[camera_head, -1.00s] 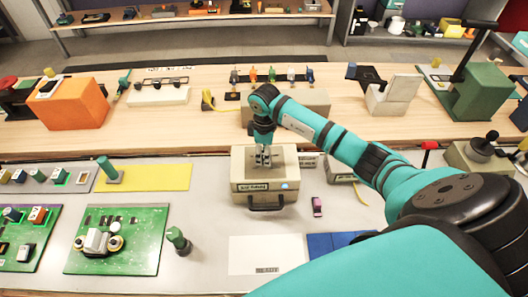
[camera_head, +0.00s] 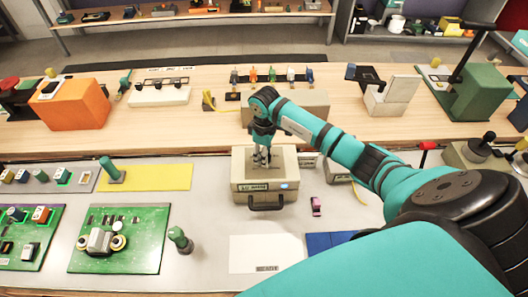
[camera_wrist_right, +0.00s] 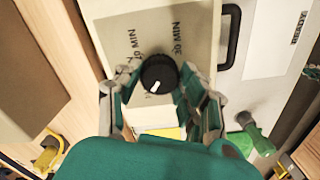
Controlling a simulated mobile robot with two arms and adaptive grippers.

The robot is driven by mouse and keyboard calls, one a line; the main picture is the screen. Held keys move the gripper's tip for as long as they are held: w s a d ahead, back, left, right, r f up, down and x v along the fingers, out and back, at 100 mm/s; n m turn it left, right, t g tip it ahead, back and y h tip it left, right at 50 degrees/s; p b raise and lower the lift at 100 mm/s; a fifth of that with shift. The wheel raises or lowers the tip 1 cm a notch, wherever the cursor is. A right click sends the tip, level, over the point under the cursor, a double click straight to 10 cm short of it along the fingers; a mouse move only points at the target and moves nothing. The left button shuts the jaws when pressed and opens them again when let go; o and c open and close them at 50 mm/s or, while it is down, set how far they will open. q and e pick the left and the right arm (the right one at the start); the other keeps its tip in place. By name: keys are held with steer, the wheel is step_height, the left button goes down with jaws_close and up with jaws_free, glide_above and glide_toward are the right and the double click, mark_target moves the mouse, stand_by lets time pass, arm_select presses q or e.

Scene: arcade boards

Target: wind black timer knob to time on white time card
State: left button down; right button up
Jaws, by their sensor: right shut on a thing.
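The beige timer box (camera_head: 246,198) stands on the grey counter with a handle at its front. My right gripper (camera_head: 261,160) points down over its top. In the right wrist view the black timer knob (camera_wrist_right: 158,70) sits between the fingers of the right gripper (camera_wrist_right: 158,80), which is shut on it. A white mark on the knob points to the lower left of that view. The dial reads "30 MIN" on one side and another "MIN" label, its number unclear, on the other. My left gripper is out of view.
A small pink object (camera_head: 316,206) lies right of the box. A green stub (camera_head: 180,240) and a green board (camera_head: 118,255) are to the left. A blue sheet (camera_head: 325,242) lies beside the card. A wooden shelf with several devices runs behind.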

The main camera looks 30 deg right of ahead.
steer(key=shift+r+m+p, duration=0.1)
steer(key=shift+m+p, duration=0.4)
steer(key=shift+m, duration=0.3)
steer(key=shift+m+p, duration=0.5)
steer(key=shift+p, duration=0.35)
steer(key=o, duration=1.3)
step_height(320, 180, up, 12)
steer(key=shift+f, duration=0.1)
